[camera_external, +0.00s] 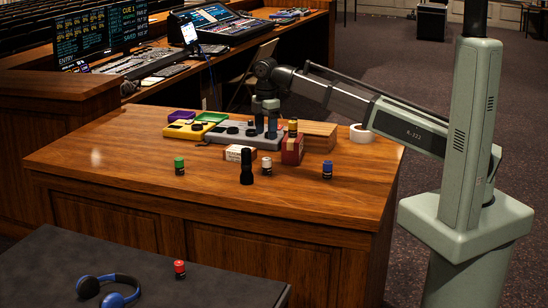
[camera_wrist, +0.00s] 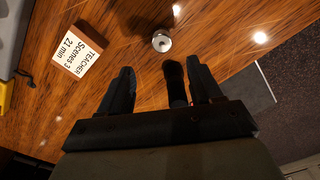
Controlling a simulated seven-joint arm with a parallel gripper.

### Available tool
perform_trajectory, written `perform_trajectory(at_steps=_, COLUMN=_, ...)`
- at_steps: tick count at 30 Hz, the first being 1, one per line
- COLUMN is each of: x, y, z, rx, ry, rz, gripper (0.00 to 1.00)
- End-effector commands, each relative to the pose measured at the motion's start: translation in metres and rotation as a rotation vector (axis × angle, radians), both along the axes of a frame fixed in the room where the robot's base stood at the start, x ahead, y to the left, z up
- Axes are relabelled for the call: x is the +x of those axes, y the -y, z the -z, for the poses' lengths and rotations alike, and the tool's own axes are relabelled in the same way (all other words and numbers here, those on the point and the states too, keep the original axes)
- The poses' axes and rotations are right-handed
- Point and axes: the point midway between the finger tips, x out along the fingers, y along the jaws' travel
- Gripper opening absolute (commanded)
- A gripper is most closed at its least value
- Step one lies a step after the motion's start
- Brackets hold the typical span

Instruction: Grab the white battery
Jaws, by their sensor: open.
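The white battery (camera_external: 266,166) stands upright on the wooden desk, just right of a black flashlight (camera_external: 247,168). In the wrist view the white battery (camera_wrist: 161,42) shows from above, beyond the fingertips and roughly in line with the gap. My gripper (camera_external: 266,134) is open, fingers pointing down, above the desk and apart from the battery. In the wrist view my gripper (camera_wrist: 164,72) shows both fingers spread. A dark upright thing, probably the flashlight (camera_wrist: 175,82), appears between them nearer the palm. Whether it touches a finger I cannot tell.
A white-labelled box (camera_external: 240,153) and a red box (camera_external: 292,149) with a gold battery (camera_external: 292,127) on top stand near. Green (camera_external: 179,166) and blue (camera_external: 327,169) batteries stand to either side. A grey device (camera_external: 235,132) lies behind. The desk's front left is clear.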

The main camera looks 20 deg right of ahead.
Motion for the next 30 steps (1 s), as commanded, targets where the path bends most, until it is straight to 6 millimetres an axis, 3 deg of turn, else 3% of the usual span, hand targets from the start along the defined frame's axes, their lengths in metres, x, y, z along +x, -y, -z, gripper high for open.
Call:
perform_trajectory(at_steps=12, x=0.000, y=0.001, z=0.062, rx=-0.001, ry=0.001, rz=0.004, gripper=0.64)
perform_trajectory(at_steps=23, x=0.000, y=0.000, z=0.078, rx=0.001, ry=0.003, rz=0.005, gripper=0.64)
perform_trajectory(at_steps=30, x=-0.004, y=-0.002, z=0.101, rx=-0.001, ry=0.001, rz=0.005, gripper=0.64)
